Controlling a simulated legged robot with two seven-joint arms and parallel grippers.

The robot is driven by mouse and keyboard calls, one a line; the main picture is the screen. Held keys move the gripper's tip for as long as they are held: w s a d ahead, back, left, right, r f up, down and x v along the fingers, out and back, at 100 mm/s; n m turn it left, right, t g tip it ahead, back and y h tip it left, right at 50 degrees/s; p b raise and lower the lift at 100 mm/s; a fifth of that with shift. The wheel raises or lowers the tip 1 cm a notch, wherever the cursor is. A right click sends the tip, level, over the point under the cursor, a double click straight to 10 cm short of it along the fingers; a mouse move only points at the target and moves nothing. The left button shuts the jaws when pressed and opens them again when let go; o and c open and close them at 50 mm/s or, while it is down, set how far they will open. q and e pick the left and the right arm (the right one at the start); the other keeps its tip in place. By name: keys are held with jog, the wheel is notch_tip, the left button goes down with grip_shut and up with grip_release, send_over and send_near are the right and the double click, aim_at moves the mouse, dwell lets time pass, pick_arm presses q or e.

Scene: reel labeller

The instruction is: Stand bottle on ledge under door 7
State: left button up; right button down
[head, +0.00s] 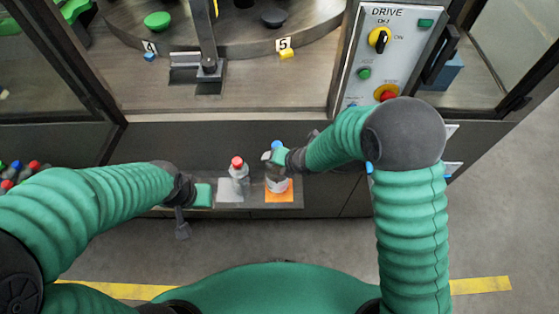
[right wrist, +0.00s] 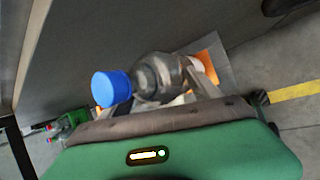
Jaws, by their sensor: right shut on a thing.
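A clear bottle with a blue cap (head: 277,145) is in my right gripper (head: 276,158), which is shut on it over the orange square of the ledge (head: 255,206). In the right wrist view the blue cap (right wrist: 111,88) and clear shoulder (right wrist: 158,76) show between the fingers, with orange behind the base. I cannot tell whether the base touches the ledge. A second clear bottle with a red cap (head: 238,162) stands upright to its left, by a white square (head: 229,190). My left gripper (head: 190,205) is at the ledge's left end; its fingers are unclear. No door number 7 is readable.
Number plates 4 (head: 149,47) and 5 (head: 284,44) show on the machine behind the glass. A drive panel (head: 385,50) with knobs stands at the right. Coloured caps (head: 15,167) lie at the far left. The floor has a yellow line (head: 480,285).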

jog(key=shift+f, duration=0.15)
jog(key=shift+c, duration=0.8)
grip_release()
jog(key=shift+f, duration=0.15)
jog(key=shift+r, duration=0.25)
jog(key=p+v, duration=0.3)
jog(key=v, duration=0.9)
